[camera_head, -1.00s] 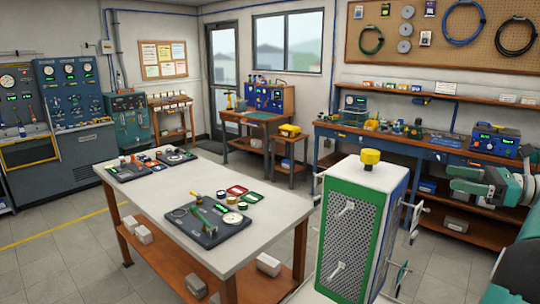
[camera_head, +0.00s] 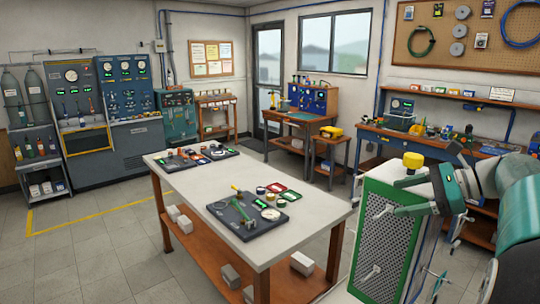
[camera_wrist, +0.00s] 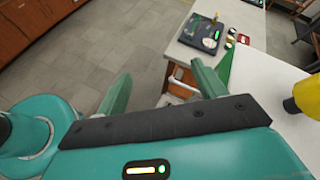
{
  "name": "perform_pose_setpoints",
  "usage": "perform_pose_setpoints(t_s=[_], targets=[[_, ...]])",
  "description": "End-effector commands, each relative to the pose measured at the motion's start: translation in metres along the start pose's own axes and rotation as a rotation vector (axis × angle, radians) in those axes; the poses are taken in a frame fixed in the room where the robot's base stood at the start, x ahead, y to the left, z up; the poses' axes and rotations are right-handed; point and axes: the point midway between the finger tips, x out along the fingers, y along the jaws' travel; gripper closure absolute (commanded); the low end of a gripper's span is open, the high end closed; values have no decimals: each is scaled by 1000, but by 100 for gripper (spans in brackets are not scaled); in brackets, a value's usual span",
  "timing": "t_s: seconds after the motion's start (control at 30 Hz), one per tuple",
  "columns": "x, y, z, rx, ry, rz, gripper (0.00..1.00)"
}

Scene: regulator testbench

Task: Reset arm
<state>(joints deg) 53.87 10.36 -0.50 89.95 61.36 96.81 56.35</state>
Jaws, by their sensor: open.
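My gripper (camera_head: 384,203) is at the right in the head view, in front of the upper part of a white and green cabinet (camera_head: 382,250). Its two teal fingers are apart and point left. In the wrist view my gripper (camera_wrist: 160,72) is open, with grey floor showing between the fingers and nothing held. The cabinet's yellow knob (camera_head: 413,160) stands behind the gripper; it also shows at the right edge of the wrist view (camera_wrist: 305,97). My arm hides part of the cabinet's right side.
A white-topped table (camera_head: 300,237) with regulator boards (camera_head: 250,215) stands left of the cabinet. A blue workbench (camera_head: 450,150) runs along the right wall. Test panels (camera_head: 120,100) and gas cylinders (camera_head: 38,97) line the left wall. Floor is clear at the front left.

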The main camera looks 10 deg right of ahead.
Motion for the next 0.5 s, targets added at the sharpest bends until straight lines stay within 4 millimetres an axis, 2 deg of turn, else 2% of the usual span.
perform_pose_setpoints(t_s=[0.03, 0.1, 0.2, 0.33, 0.5], targets=[[28, 19, 16, -82, 55, 49, 30], [59, 46, 27, -206, 138, 115, 30], [95, 88, 38, -403, 246, 212, 30], [127, 146, 44, -691, 367, 343, 30], [150, 215, 40, -1119, 490, 515, 30]])
